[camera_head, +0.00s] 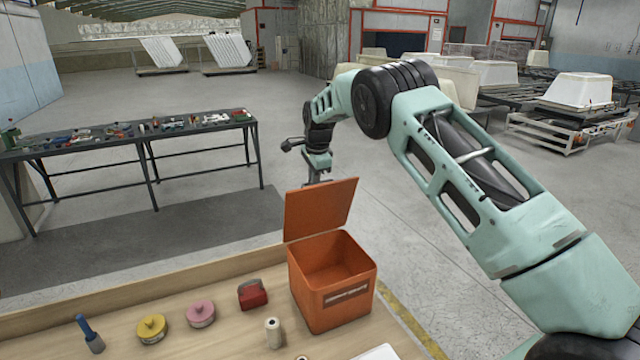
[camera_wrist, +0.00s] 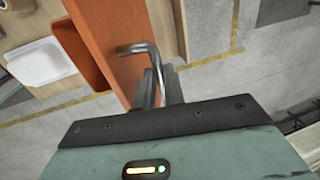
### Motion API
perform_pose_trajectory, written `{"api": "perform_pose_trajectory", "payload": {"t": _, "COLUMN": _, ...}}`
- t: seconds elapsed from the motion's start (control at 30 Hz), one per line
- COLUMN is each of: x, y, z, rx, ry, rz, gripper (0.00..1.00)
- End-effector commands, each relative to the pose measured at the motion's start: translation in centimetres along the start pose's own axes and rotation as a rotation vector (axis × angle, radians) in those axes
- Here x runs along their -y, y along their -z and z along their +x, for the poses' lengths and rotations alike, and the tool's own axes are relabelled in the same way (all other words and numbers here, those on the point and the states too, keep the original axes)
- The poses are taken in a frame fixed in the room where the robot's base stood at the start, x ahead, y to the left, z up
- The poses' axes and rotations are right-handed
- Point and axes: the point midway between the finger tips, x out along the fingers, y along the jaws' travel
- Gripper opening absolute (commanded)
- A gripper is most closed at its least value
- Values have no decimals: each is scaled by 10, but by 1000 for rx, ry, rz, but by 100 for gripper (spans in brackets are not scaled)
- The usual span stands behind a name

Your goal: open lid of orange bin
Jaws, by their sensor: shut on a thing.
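The orange bin (camera_head: 335,305) stands on the wooden table, with its interior visible. Its orange lid (camera_head: 320,208) is raised to nearly upright at the back-left edge; it also shows in the wrist view (camera_wrist: 110,45). My gripper (camera_wrist: 160,88) is behind the lid, its fingers shut on a bent metal handle (camera_wrist: 140,48) that joins the lid's outer side. In the head view the lid hides the fingertips.
On the table (camera_head: 215,340) are a red object (camera_head: 252,294), a pink round container (camera_head: 200,313), a yellow round container (camera_head: 151,328), a white roll (camera_head: 273,333) and a blue-handled tool (camera_head: 89,334). A dark workbench (camera_head: 150,135) with tools stands behind; open floor lies between.

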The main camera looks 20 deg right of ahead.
Motion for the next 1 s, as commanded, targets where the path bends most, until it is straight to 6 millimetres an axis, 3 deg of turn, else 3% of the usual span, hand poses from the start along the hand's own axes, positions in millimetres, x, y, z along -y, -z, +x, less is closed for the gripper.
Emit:
{"api": "perform_pose_trajectory", "payload": {"t": 0.43, "x": 25, "y": -1, "z": 12, "rx": 3, "ry": -13, "rz": -1, "gripper": 0}}
{"api": "perform_pose_trajectory", "payload": {"t": 1.0, "x": 28, "y": -1, "z": 15, "rx": 2, "ry": -18, "rz": 0, "gripper": 0}}
